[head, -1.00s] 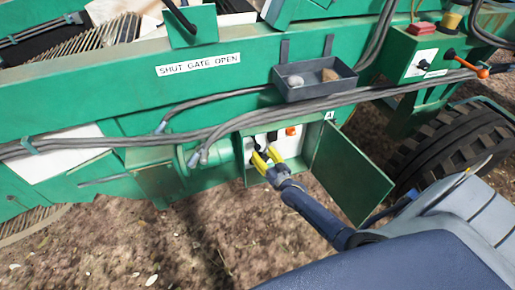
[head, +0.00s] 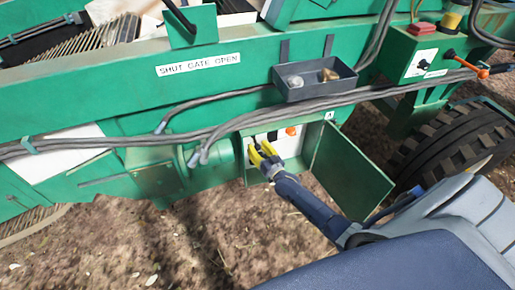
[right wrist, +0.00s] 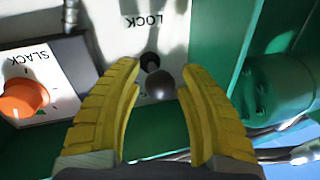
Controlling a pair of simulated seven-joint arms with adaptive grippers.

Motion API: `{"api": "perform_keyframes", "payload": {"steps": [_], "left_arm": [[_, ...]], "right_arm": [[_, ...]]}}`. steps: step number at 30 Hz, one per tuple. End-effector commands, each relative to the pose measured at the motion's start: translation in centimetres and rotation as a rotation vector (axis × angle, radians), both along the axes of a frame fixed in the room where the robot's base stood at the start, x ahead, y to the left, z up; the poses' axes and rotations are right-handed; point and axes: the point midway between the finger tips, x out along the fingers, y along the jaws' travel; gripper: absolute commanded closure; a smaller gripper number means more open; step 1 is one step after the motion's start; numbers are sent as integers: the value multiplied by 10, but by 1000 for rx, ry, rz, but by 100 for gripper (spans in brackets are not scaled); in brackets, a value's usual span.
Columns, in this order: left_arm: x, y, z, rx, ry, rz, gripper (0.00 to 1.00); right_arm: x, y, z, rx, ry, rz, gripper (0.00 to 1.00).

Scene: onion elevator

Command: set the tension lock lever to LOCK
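The tension lock lever shows in the right wrist view as a dark ball knob (right wrist: 160,84) beside a black base (right wrist: 150,62) on a pale panel. The upside-down word LOCK (right wrist: 144,20) is printed above it. My right gripper (right wrist: 159,65) has its two yellow fingers spread on either side of the knob, with visible gaps. In the head view my right gripper (head: 262,153) reaches into an open green box (head: 312,130) and hides most of the lever. My left gripper is not in view.
An orange knob (right wrist: 22,98) marked SLACK is left of the gripper in the right wrist view. The box's open green door (head: 350,172) stands close right of my forearm in the head view. Cables (head: 230,126) and a grey tray (head: 314,82) are above.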

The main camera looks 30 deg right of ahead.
Motion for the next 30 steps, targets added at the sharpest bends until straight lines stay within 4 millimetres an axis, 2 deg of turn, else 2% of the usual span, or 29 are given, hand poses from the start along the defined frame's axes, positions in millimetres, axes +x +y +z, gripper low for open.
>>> {"api": "perform_keyframes", "payload": {"steps": [1,9,10,20,30], "left_arm": [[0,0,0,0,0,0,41],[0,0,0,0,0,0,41],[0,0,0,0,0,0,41],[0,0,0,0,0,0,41],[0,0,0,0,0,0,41]], "right_arm": [[0,0,0,0,0,0,67],[0,0,0,0,0,0,99],[0,0,0,0,0,0,100],[0,0,-2,0,2,0,100],[7,-1,-26,0,4,0,100]]}}
